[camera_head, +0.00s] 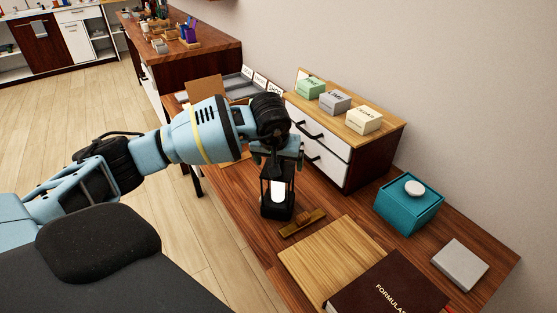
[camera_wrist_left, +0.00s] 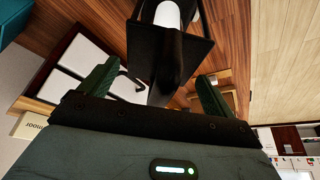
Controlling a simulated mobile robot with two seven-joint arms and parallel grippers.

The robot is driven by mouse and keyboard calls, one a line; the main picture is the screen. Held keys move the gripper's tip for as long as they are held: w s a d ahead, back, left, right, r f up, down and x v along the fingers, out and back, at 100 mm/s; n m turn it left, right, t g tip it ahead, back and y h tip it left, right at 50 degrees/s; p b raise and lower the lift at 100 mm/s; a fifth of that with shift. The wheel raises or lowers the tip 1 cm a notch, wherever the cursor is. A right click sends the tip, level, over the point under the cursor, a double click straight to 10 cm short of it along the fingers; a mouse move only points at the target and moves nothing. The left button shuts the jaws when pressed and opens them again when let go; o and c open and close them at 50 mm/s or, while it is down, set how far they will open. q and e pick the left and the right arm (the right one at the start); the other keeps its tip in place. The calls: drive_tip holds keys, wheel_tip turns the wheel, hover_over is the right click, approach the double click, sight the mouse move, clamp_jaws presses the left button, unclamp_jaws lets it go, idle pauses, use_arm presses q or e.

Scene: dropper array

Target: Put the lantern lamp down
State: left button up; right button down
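The lantern lamp (camera_head: 277,195), black-framed with a white candle-like core, is upright at the wooden table's (camera_head: 236,196) left part. It seems to stand on the table, though its base contact is hard to confirm. My left gripper (camera_head: 280,153) is at the lantern's top. In the left wrist view the green fingers of my left gripper (camera_wrist_left: 156,88) are spread on either side of the lantern's narrow dark top (camera_wrist_left: 165,72), with gaps between. The lantern's white core (camera_wrist_left: 168,14) shows beyond. My right gripper is not in view.
A small wooden holder (camera_head: 302,223) lies just right of the lantern. A board (camera_head: 325,257), a dark book (camera_head: 390,290), a teal box (camera_head: 408,208) and a grey block (camera_head: 460,264) lie further right. A drawer cabinet (camera_head: 368,160) with labelled boxes stands behind.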

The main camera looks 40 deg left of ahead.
use_arm(q)
drive_tip(key=shift+o, duration=0.5)
drive_tip(key=shift+r, duration=0.1)
drive_tip(key=shift+r, duration=0.25)
drive_tip(key=v, duration=1.1)
drive_tip(key=shift+s+r+p, duration=0.2)
drive_tip(key=shift+r+p, duration=0.1)
